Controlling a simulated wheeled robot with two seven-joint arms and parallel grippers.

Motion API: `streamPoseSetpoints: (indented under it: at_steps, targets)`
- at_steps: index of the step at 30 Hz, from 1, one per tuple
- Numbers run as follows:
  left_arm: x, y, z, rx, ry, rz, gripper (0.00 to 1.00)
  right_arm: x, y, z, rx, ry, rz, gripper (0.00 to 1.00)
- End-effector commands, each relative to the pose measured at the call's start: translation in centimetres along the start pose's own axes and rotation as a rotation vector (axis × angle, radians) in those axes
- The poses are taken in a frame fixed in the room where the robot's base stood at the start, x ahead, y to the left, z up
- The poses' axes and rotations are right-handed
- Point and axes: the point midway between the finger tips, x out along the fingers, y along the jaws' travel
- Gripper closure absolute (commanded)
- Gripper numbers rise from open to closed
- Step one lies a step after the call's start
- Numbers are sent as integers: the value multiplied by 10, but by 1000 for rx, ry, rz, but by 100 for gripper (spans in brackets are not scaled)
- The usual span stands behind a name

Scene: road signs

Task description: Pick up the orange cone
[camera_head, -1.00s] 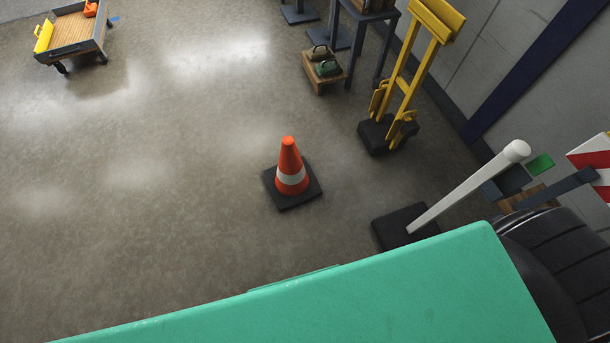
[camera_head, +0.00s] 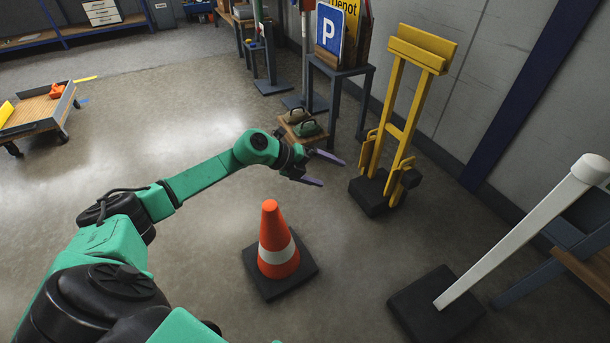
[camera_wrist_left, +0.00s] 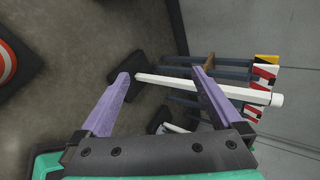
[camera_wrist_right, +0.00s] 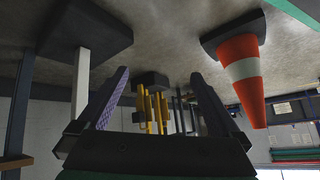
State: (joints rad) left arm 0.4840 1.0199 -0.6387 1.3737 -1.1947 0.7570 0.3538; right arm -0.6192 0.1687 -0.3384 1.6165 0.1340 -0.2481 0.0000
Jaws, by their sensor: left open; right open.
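The orange cone (camera_head: 277,240) with a white band stands upright on its black square base on the floor, low centre in the head view. It also shows at the left edge of the left wrist view (camera_wrist_left: 6,62) and upside down at the right of the right wrist view (camera_wrist_right: 243,72). My left gripper (camera_head: 325,170) is open and empty, above and beyond the cone in the head view, apart from it. It is open in the left wrist view too (camera_wrist_left: 162,75). My right gripper (camera_wrist_right: 160,78) is open and empty, and is outside the head view.
A white post (camera_head: 520,235) on a black base stands right of the cone. A yellow stand (camera_head: 405,110) is behind it, near the wall. A blue parking sign (camera_head: 331,29) rests on a table. A low cart (camera_head: 35,112) is at far left. Floor left of the cone is open.

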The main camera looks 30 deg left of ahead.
Motion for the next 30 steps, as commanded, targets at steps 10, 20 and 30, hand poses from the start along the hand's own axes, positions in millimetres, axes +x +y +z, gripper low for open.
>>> streamPoseSetpoints:
  at_steps: [10,20,30]
  targets:
    - [-98,164,13,522,-74,827,0,17,-55,-61,72,309,-171,0]
    - [-66,199,26,521,-73,835,0,29,-55,-52,86,353,-177,0]
    - [-26,241,43,523,-75,834,0,50,-51,-34,104,396,-178,0]
